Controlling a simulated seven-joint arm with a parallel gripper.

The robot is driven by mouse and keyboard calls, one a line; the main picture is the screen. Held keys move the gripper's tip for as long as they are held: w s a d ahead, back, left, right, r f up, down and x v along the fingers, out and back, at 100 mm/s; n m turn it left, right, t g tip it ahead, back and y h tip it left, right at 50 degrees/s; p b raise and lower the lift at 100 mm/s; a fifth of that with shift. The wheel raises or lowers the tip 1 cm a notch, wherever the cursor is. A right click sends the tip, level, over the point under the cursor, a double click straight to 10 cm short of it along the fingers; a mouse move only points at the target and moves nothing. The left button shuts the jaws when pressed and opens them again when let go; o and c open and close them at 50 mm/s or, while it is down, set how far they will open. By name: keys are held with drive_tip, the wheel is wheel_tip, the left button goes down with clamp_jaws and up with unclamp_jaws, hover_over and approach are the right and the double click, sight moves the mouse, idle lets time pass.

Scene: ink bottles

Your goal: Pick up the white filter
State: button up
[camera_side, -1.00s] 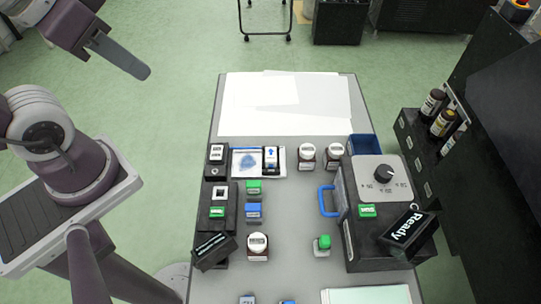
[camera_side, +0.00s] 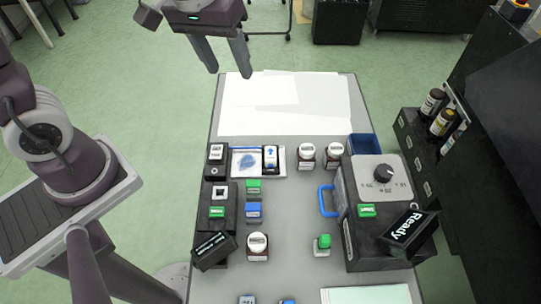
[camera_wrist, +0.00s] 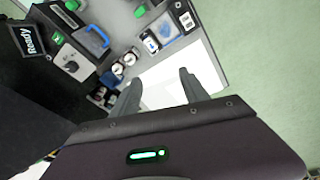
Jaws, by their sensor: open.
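My gripper (camera_side: 228,72) is open and empty, above the far left corner of the table in the side view. In the wrist view its two fingers (camera_wrist: 160,78) are spread apart over the table's end with white sheets. I cannot tell for sure which thing is the white filter. A small white square piece (camera_side: 220,192) sits on a black block at the table's left, behind a green-labelled piece (camera_side: 217,212). Large flat white sheets (camera_side: 310,122) lie at the far end, close to my gripper.
White-topped bottles (camera_side: 307,155) stand mid-table, with another (camera_side: 257,246) nearer the front. A black machine with a dial (camera_side: 383,174), a blue handle (camera_side: 327,201) and a "Ready" sign (camera_side: 410,229) fill the right side. A blue bin (camera_side: 363,145) stands behind it.

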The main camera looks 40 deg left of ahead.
drive_tip(key=w+d+f+n+g, duration=0.25)
drive_tip(key=w+f, duration=0.35)
drive_tip(key=f, duration=0.5)
drive_tip(key=n, duration=0.2)
hover_over(271, 152)
drive_tip(key=shift+g, duration=0.25)
drive_tip(key=f, duration=1)
drive_tip(key=shift+s+d, duration=0.15)
drive_tip(key=shift+s, duration=0.15)
drive_tip(key=f, duration=0.7)
drive_tip(key=shift+w+f, duration=0.2)
drive_tip(key=shift+f, duration=0.05)
clamp_jaws()
